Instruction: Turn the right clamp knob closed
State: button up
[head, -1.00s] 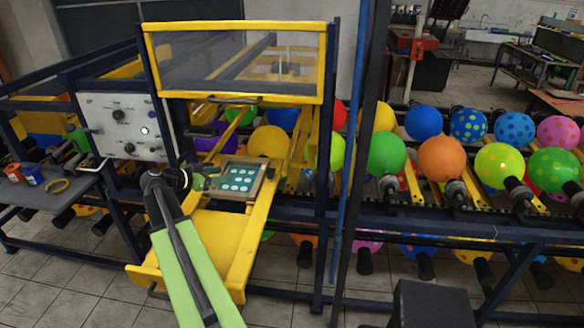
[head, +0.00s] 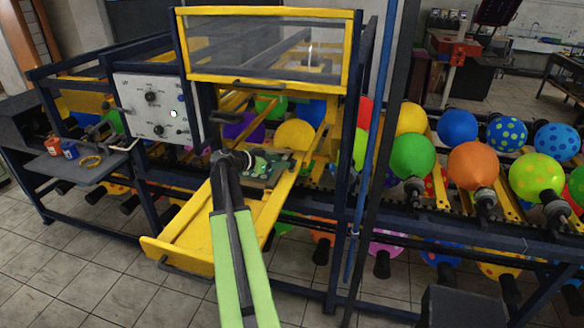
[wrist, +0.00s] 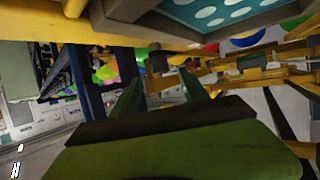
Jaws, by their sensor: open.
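A framed printing plate with a teal face and pale dots (head: 268,166) lies on the yellow slide of the machine. My arm covers its left part in the head view. In the wrist view the plate's underside edge and dotted face (wrist: 215,12) show close at the top. A small dark knob-like piece (wrist: 157,62) hangs below the frame edge, beyond my fingertips; I cannot tell for sure that it is the right clamp knob or how it is turned. My gripper (wrist: 161,85) is open and empty, its green fingers apart. In the head view its tip (head: 235,158) is at the plate's left side.
The yellow tray (head: 190,240) juts out below the plate. A yellow-framed clear guard (head: 265,48) is above. A control panel (head: 158,108) stands left. Dark posts and a blue pole (head: 372,150) stand right, with rows of balloons beyond. Tiled floor is open at front left.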

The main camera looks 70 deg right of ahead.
aim_at(291, 160)
jog(key=b+x, duration=0.2)
jog(key=x, duration=0.4)
jog(key=shift+s+d+f, duration=0.2)
jog(key=shift+s+d, duration=0.05)
jog(key=shift+d, duration=0.05)
grip_shut()
